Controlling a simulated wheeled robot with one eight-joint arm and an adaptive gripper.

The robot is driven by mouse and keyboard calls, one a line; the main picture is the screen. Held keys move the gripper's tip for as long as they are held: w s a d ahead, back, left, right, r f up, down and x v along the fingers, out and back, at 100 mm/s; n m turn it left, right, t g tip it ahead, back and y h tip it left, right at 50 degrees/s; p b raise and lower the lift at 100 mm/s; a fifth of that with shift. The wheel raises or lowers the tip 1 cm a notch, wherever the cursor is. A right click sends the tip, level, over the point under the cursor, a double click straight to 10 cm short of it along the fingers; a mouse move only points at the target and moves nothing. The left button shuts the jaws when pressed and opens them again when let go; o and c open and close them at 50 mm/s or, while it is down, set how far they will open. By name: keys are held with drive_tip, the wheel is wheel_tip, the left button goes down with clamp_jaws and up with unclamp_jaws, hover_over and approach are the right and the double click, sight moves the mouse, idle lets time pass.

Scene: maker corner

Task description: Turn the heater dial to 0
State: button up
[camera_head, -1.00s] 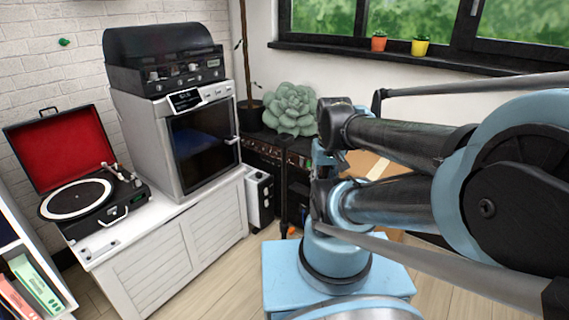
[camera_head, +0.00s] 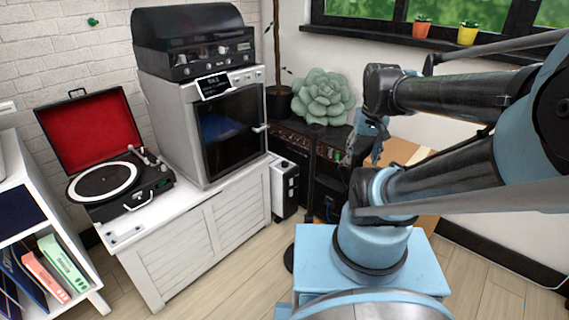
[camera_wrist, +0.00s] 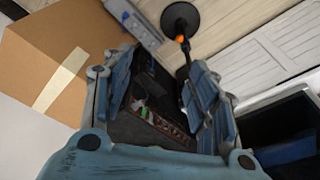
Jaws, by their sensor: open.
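The likely heater is a slim white unit with a black front panel (camera_head: 285,188), standing on the floor against the right end of the white cabinet. Small marks show on its panel, but I cannot make out the dial or its setting. My gripper (camera_head: 369,142) is in the head view, to the right of the heater and apart from it, partly hidden by my arm. In the wrist view my gripper (camera_wrist: 158,82) has its fingers spread with nothing held between them. I cannot pick out the dial there.
The white cabinet (camera_head: 215,238) carries an oven (camera_head: 208,130) and a record player (camera_head: 105,185). A dark amplifier-like unit (camera_head: 292,143) with a succulent (camera_head: 322,97) stands behind the heater. A cardboard box (camera_wrist: 70,60) is near my gripper. Floor (camera_head: 240,283) is clear before the cabinet.

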drive_tip(key=w+a+r+m, duration=0.1)
drive_tip(key=w+a+r, duration=0.1)
drive_tip(key=w, duration=0.5)
drive_tip(key=w+a+r+m, duration=0.1)
drive_tip(key=w+a+r, duration=0.15)
drive_tip(key=w, duration=0.55)
drive_tip(key=m+g, duration=0.2)
drive_tip(key=m, duration=0.2)
hover_over(284, 162)
drive_tip(key=d, duration=0.1)
wheel_tip(284, 162, down, 24)
drive_tip(key=shift+y, duration=0.3)
drive_tip(key=f, duration=1.6)
drive_tip(key=shift+s+a+f, duration=0.15)
drive_tip(key=shift+a+f, duration=0.05)
drive_tip(key=shift+a, duration=0.05)
drive_tip(key=shift+c, duration=0.3)
drive_tip(key=shift+a, duration=0.1)
drive_tip(key=c, duration=1)
